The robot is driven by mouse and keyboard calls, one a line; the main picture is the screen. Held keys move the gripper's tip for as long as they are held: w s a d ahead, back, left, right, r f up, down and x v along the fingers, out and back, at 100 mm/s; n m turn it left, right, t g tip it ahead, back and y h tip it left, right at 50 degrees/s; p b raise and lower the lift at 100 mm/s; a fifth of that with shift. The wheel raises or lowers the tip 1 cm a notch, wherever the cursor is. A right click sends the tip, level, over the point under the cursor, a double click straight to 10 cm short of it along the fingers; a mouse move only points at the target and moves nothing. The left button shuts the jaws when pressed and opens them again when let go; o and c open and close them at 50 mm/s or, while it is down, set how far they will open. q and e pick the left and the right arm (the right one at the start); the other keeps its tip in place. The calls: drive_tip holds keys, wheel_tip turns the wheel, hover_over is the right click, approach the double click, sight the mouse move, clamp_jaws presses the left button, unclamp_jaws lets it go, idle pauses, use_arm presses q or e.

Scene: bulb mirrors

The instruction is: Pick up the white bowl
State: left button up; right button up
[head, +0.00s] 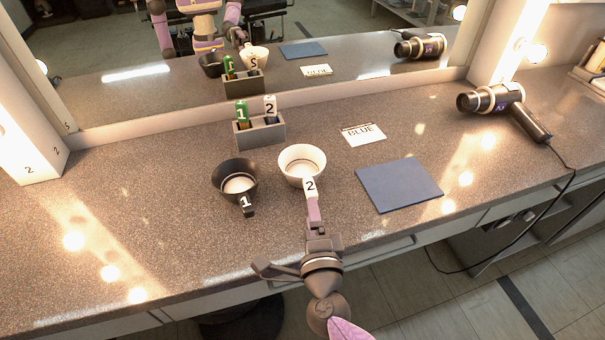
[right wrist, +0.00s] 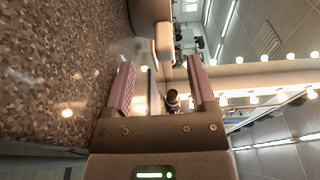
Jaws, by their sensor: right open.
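The white bowl (head: 301,160) stands upright on the speckled counter. Its short handle, marked 2 (head: 310,188), points toward me. My right gripper (head: 313,207) is open and empty, with its fingertips close to the end of this handle. In the right wrist view, my right gripper (right wrist: 161,75) has its two fingers apart, and the pale handle (right wrist: 164,42) shows just beyond the tips. I cannot tell whether they touch. The bowl's body is mostly cut off there. My left gripper does not show directly.
A black bowl (head: 237,181) with handle marked 1 stands close left. Behind is a grey holder (head: 260,132) with numbered items. The mirror (head: 350,35) repeats these. The front-left counter is clear.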

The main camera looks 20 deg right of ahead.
sight(309, 189)
drive_tip(key=w, duration=0.3)
drive_tip(key=w+d+b, duration=0.1)
drive_tip(key=w, duration=0.2)
drive_tip(key=shift+w+d+r, duration=0.15)
drive_tip(key=shift+w+r, duration=0.05)
drive_tip(key=shift+w, duration=0.15)
clamp_jaws()
